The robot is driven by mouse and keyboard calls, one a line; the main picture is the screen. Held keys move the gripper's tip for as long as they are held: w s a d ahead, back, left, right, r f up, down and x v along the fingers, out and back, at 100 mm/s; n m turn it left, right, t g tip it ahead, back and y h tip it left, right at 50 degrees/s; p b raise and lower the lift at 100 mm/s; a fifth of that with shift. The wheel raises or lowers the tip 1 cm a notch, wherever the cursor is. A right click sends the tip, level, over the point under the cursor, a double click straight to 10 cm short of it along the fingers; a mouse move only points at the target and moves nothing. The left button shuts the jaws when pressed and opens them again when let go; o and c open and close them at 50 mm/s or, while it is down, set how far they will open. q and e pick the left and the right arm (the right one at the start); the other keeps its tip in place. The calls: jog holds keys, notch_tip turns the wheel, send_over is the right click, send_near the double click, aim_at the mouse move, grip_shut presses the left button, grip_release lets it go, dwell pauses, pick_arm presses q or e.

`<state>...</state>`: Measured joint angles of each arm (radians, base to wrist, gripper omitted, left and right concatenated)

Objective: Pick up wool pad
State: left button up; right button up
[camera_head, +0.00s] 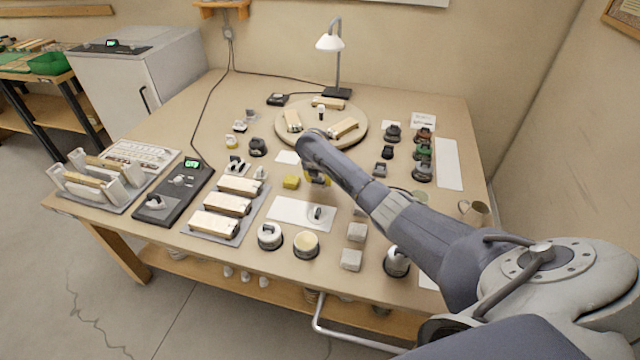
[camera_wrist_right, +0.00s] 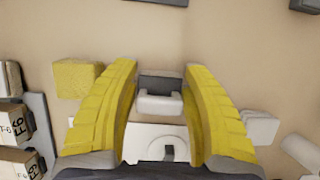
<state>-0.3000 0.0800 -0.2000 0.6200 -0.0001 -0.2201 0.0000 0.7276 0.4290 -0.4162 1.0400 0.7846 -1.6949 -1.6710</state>
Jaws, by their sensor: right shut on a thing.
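My right gripper (camera_head: 318,180) is over the middle of the bench, mostly hidden behind its own arm in the head view. In the right wrist view its yellow fingers (camera_wrist_right: 160,85) are closed on a small dark grey pad with a pale grip (camera_wrist_right: 160,102), which looks like the wool pad. The held pad does not show clearly in the head view. A yellow block (camera_head: 291,182) lies just left of the gripper; it also shows in the wrist view (camera_wrist_right: 77,78). My left gripper is not in view.
A white sheet (camera_head: 285,213) with a small dark-handled piece lies in front of the gripper. A round turntable (camera_head: 360,125) with wooden blocks and a lamp (camera_head: 330,42) stand behind. Grey blocks (camera_head: 356,232) and round pots (camera_head: 306,243) are near the front edge.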

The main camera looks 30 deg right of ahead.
notch_tip(320, 180, up, 17)
dwell(0.4)
jog(key=shift+f, duration=0.1)
